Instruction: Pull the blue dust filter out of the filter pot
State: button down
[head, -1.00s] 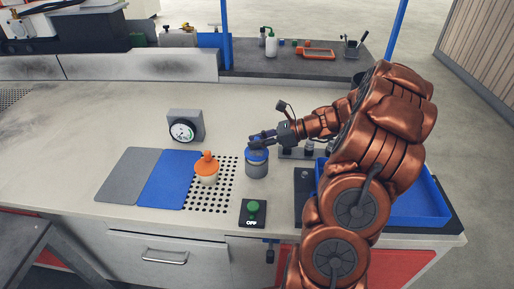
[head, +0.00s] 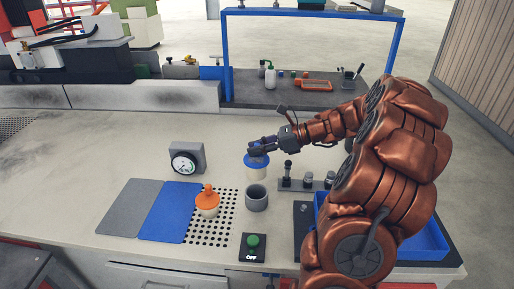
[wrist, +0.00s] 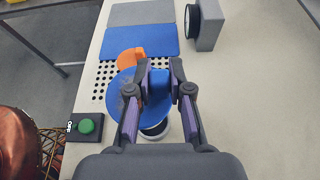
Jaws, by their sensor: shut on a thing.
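The blue dust filter (head: 255,160) has a blue cap and a pale lower body. My gripper (head: 258,149) is shut on its cap and holds it in the air. The grey filter pot (head: 257,203) stands on the bench below, its open mouth showing a dark inside. The filter appears clear of the pot in the head view. In the wrist view, my gripper (wrist: 159,75) grips the raised blue grip of the filter (wrist: 122,100), whose wide disc hides most of the pot beneath.
An orange-capped item (head: 207,201) stands on the perforated plate left of the pot. A green button box (head: 253,247) is in front, a gauge (head: 187,159) at back left. Blue and grey mats lie left. A row of dark fittings (head: 310,181) stands right.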

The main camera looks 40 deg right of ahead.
jog(key=shift+r+p, duration=0.3)
jog(key=shift+r, duration=0.15)
jog(key=shift+r+p, duration=1.45)
jog(key=shift+p, duration=0.3)
jog(key=shift+r, duration=0.1)
jog(key=shift+r+p, duration=1.45)
jog(key=shift+p, duration=0.3)
